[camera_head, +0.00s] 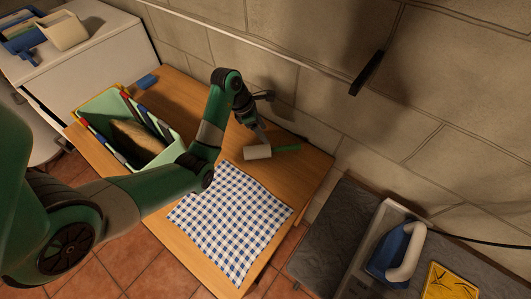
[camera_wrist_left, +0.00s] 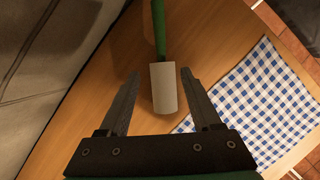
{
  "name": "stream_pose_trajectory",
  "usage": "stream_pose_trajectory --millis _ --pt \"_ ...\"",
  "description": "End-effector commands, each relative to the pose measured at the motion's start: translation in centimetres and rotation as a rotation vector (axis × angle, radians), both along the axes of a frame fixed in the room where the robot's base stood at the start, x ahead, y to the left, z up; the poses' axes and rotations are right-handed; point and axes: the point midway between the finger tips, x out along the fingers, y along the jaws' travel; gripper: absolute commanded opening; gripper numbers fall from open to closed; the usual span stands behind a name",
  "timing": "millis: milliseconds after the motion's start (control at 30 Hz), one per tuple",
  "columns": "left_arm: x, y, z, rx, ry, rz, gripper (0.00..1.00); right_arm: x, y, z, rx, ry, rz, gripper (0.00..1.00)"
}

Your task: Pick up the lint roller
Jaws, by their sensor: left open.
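The lint roller (camera_head: 258,152) lies on the wooden table, with a white roll and a green handle. In the left wrist view its white roll (camera_wrist_left: 163,88) sits between the two finger tips, and its green handle points away to the top. My left gripper (camera_head: 262,138) is open above the roll; it also shows in the left wrist view (camera_wrist_left: 160,77) with a finger on either side and gaps to the roll. I cannot tell how high the fingers are above the table. My right gripper is not in view.
A blue-and-white checked cloth (camera_head: 230,222) lies just in front of the roller. A green bin (camera_head: 105,104) with several items stands at the table's left. A stone wall (camera_head: 315,75) rises behind the table. A blue iron (camera_head: 388,258) stands at the lower right.

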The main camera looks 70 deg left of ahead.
Motion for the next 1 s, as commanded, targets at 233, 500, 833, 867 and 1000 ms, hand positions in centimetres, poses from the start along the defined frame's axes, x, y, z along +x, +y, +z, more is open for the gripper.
stream_pose_trajectory --millis 233,500,833,867,1000 --pt "1.3 -0.3 -4.2 0.0 0.0 -0.003 0.65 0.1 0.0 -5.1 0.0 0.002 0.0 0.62" --pt "2.3 -0.6 -5.8 0.001 -0.001 -0.002 0.65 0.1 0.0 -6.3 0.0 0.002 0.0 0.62" --pt "3.1 -0.9 -10.1 -0.003 0.002 -0.003 0.65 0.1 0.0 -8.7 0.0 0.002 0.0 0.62" --pt "3.3 -0.9 -10.5 -0.002 0.0 -0.003 0.65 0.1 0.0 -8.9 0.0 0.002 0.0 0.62" --pt "3.6 -1.0 -10.9 0.0 -0.001 -0.002 0.65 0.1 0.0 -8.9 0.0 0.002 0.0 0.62"
